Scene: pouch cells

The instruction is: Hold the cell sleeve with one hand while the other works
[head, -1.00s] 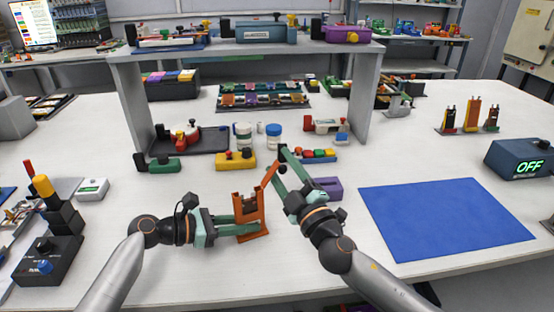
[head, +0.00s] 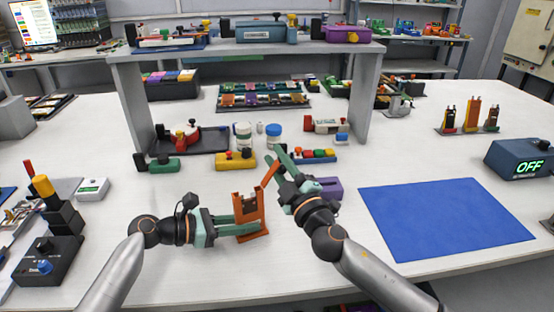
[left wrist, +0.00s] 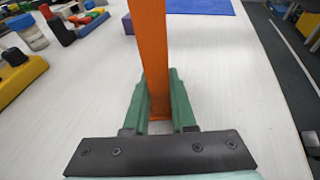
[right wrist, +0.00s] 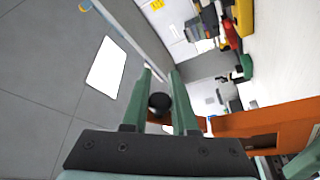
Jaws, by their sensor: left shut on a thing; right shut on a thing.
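The orange cell sleeve (head: 262,228) stands upright near the table's front, a narrow frame with a foot. An orange flap (head: 270,173) slants up and right from its upper right side. My left gripper (head: 250,226) is shut on the sleeve from the left. The left wrist view shows the sleeve's orange side (left wrist: 153,60) between the green fingers. My right gripper (head: 277,163) is shut at the flap's upper end. In the right wrist view a black knob (right wrist: 160,103) lies between its fingers, and orange parts (right wrist: 270,118) reach off right. Whether the knob joins the flap is hidden.
A blue mat (head: 445,218) lies to the right, and a purple block (head: 328,188) sits behind my right gripper. A yellow block (head: 236,160) and a blue-lidded jar (head: 273,134) stand behind the sleeve.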

